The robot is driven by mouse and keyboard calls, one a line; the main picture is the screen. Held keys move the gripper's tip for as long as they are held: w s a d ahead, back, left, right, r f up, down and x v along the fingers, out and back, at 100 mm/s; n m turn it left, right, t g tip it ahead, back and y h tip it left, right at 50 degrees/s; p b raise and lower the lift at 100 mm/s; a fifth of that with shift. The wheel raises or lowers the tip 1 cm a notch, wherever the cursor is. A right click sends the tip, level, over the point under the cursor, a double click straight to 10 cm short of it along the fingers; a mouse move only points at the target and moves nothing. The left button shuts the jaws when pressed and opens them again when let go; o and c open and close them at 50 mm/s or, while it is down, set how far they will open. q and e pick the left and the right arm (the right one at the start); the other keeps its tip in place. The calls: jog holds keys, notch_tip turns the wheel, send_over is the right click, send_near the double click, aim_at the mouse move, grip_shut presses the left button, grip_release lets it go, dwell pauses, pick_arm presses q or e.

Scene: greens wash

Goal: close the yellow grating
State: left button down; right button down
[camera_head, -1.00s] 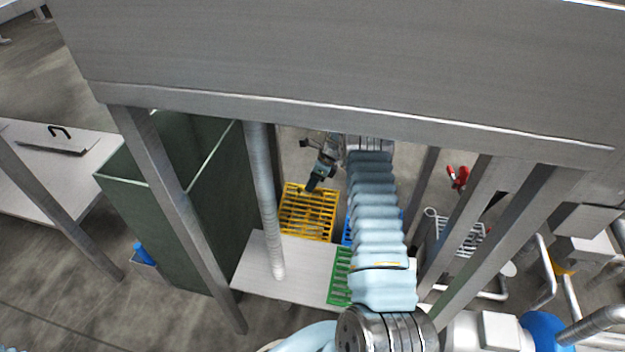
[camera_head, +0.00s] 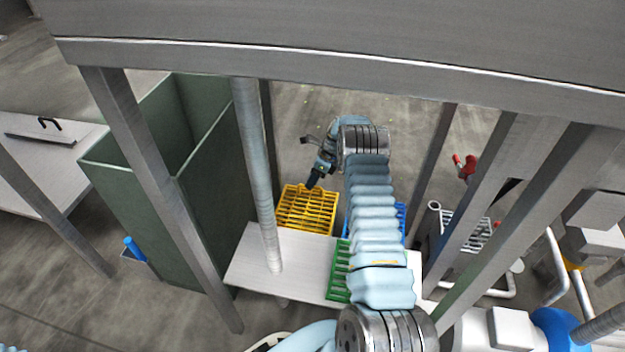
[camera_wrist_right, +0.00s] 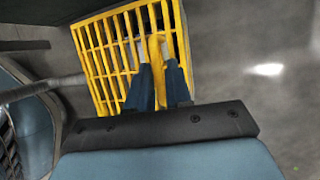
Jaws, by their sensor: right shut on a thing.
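The yellow grating (camera_head: 307,211) lies at the far edge of a low grey shelf, in the middle of the head view. It also fills the upper left of the right wrist view (camera_wrist_right: 105,58), with dark gaps between its bars. My right gripper (camera_head: 312,184) is at the grating's far edge. In the right wrist view my right gripper (camera_wrist_right: 160,86) has its two dark blue fingers shut on a yellow upright part at the grating's edge. My left gripper is not in view.
A green grating (camera_head: 339,272) and a blue one (camera_head: 400,222) are partly hidden by my right arm. A tall dark green bin (camera_head: 205,170) stands left. Grey steel posts and a beam (camera_head: 350,75) frame the space. The shelf (camera_head: 250,265) is bare at left.

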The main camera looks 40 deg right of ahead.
jog(key=c, duration=1.5)
grip_release()
jog(key=shift+w+d+f+h, duration=0.2)
jog(key=shift+d+h, duration=0.1)
jog(key=shift+d, duration=0.25)
jog(key=o, duration=0.3)
jog(key=shift+f, duration=0.15)
jog(key=shift+o, duration=0.2)
jog(key=shift+a, duration=0.1)
jog(key=shift+r, duration=0.25)
jog(key=p+v, duration=0.2)
jog(key=v, duration=1.1)
jog(key=shift+s+r, duration=0.1)
